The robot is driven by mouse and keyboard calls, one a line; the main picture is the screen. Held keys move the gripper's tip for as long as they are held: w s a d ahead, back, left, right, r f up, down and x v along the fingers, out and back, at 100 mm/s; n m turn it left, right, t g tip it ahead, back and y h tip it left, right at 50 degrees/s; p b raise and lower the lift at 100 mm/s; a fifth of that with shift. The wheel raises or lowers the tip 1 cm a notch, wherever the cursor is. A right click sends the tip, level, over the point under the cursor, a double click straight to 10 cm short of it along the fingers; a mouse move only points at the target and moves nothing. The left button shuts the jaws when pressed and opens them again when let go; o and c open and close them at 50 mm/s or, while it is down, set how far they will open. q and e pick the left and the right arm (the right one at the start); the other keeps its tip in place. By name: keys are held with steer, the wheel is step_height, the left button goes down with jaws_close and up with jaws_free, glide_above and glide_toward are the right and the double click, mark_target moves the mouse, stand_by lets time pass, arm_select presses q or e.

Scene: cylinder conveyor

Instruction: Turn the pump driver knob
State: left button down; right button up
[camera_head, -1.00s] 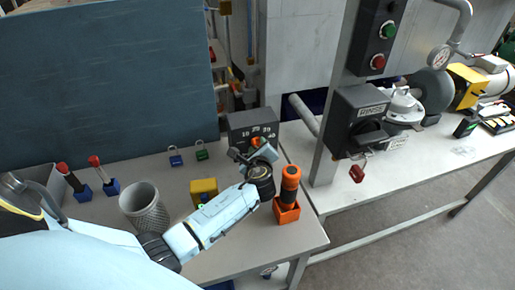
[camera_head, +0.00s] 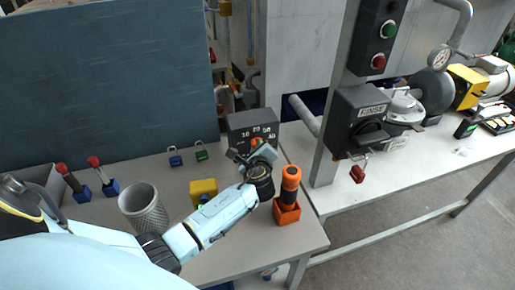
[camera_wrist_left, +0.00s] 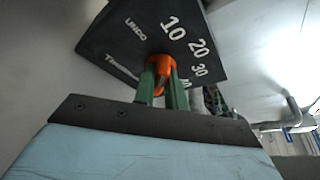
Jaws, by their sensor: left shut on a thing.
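The pump driver is a dark box (camera_head: 253,124) at the back edge of the table in the head view, with a dial marked 10, 20, 30 and 40. Its orange knob (camera_wrist_left: 161,65) shows on the tilted dark face in the left wrist view. My left gripper (camera_wrist_left: 162,82) is shut on this knob, with a green finger on either side. In the head view my left gripper (camera_head: 256,153) is in front of the box and hides most of the knob. My right gripper is not in view.
An orange-and-black tool stands in an orange holder (camera_head: 286,212) close to the right of my left wrist. A yellow block (camera_head: 203,188), a grey mesh cup (camera_head: 145,207) and two small padlocks (camera_head: 201,154) are to the left. A RINSE box (camera_head: 357,115) is on the right post.

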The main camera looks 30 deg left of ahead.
arm_select(q)
steer(key=n+t+b, duration=0.1)
steer(key=n+b, duration=0.1)
steer(key=b, duration=0.2)
steer(key=f+n+t+b, duration=0.1)
steer(key=n+b, duration=0.1)
steer(key=b, duration=0.2)
steer(key=shift+s+n, duration=0.15)
steer(key=shift+n, duration=0.25)
steer(key=shift+n+t+b, duration=0.5)
steer(key=shift+t+b, duration=0.1)
steer(key=shift+b, duration=0.25)
steer(key=shift+r, duration=0.15)
steer(key=c, duration=1.4)
jaws_free()
steer(key=shift+c, duration=0.2)
